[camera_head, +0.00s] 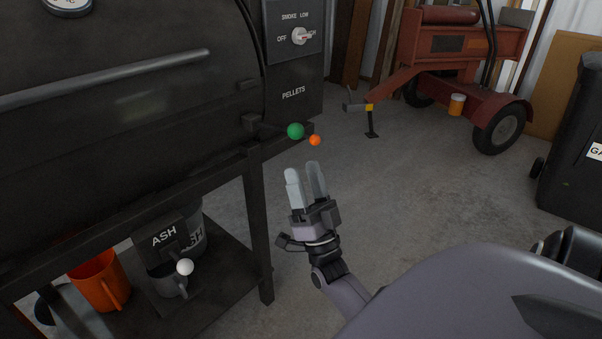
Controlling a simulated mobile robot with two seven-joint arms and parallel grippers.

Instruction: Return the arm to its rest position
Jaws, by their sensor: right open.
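My right gripper (304,178) is in the middle of the view, with its fingers pointing up and away. A narrow gap shows between the two grey fingers, and nothing is between them. My right arm (430,300) reaches in from the lower right. My left gripper is not in view.
A black smoker (120,130) on a dark frame fills the left, with a control panel (293,45). Below are an ASH container (165,255), a white ball (184,267) and an orange bucket (105,280). Concrete floor (410,190) is clear.

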